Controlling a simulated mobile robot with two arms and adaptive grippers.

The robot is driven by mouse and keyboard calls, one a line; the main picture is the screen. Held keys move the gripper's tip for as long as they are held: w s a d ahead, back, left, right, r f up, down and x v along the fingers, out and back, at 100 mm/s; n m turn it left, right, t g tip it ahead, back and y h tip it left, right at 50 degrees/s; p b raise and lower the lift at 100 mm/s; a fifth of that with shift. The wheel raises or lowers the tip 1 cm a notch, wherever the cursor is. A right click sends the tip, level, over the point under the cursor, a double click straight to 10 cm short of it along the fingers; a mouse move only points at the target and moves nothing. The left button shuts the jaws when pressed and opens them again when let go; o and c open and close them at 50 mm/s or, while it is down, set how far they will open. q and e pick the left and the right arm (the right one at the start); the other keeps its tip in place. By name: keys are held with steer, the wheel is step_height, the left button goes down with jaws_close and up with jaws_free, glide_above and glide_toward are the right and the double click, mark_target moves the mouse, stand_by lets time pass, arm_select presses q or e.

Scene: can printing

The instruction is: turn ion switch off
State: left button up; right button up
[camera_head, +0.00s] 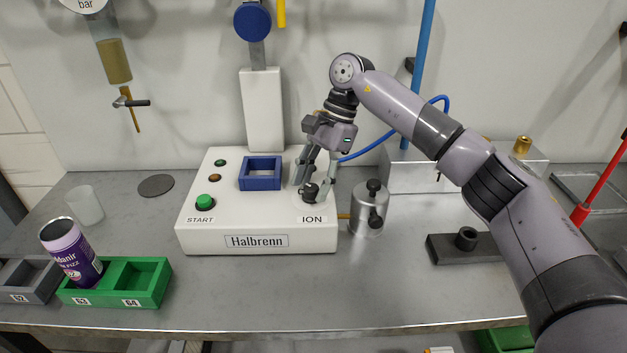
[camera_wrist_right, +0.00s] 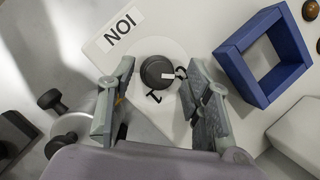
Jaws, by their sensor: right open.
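The ION switch (camera_head: 310,192) is a small black round knob at the right front of the white Halbrenn machine (camera_head: 208,235), above the ION label. In the right wrist view, the knob (camera_wrist_right: 156,71) has a white pointer mark directed to the right of the picture. A "1" is printed below it; the other marking by the pointer is partly covered. My right gripper (camera_head: 310,189) reaches down over the knob. Its two open fingers stand on either side of the knob, with visible gaps in the wrist view (camera_wrist_right: 161,74). My left gripper is out of view.
A blue square frame (camera_head: 261,186) and a green START button (camera_head: 204,202) lie left of the switch. A metal cylinder (camera_head: 367,222) with a black knob stands close at right. A purple can (camera_head: 72,256) leans in a green holder (camera_head: 150,300). The front table is clear.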

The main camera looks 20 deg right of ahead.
steer(key=v, duration=1.2)
stand_by(0.4)
